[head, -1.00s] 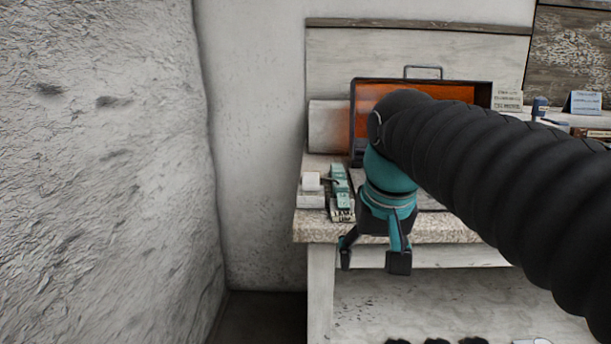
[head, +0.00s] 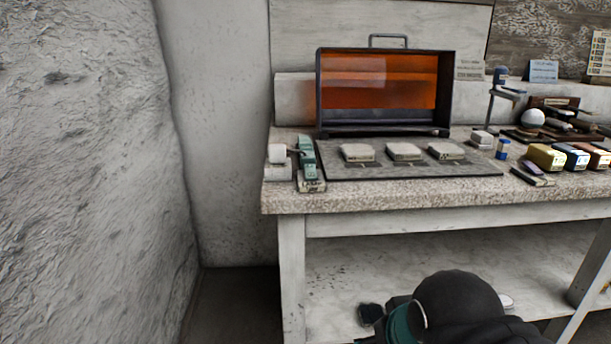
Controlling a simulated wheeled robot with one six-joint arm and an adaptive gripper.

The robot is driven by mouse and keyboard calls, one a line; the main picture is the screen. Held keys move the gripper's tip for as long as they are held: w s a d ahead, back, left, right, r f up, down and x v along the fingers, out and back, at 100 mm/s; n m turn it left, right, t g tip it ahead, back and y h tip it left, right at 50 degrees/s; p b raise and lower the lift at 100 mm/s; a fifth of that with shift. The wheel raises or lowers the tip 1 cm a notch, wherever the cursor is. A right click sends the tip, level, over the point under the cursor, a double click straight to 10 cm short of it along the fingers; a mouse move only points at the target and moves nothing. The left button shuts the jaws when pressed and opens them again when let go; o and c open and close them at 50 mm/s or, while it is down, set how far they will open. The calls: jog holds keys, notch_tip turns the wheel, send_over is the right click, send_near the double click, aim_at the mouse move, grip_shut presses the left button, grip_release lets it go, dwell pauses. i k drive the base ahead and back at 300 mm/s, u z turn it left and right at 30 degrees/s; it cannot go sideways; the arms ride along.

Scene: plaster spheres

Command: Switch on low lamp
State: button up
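A small white lamp-like piece (head: 277,155) sits on a pale block at the left end of the bench top. Beside it stands a narrow green device (head: 307,160) with a small label at its front foot; I cannot read the label or tell a switch position. I cannot tell for sure which of these is the low lamp, and no glow shows on either. My gripper (head: 371,316) is low at the bottom of the head view, below the bench top and apart from these things. One dark fingertip shows; the rest is hidden by my arm.
The stone bench top (head: 400,198) bears a dark mat (head: 340,173) with three pale blocks. Behind it stands an open case with an orange panel (head: 375,82). Coloured boxes (head: 545,157) and a stand crowd the right. A rough wall (head: 80,180) rises at left.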

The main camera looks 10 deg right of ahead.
aim_at(311, 169)
jog(key=z, duration=0.25)
jog(key=k, duration=0.6)
jog(key=z, duration=0.6)
jog(key=k, duration=0.75)
jog(key=u, duration=0.25)
jog(key=i, duration=0.55)
jog(key=u, duration=1)
jog(key=i, duration=0.5)
jog(key=u, duration=0.05)
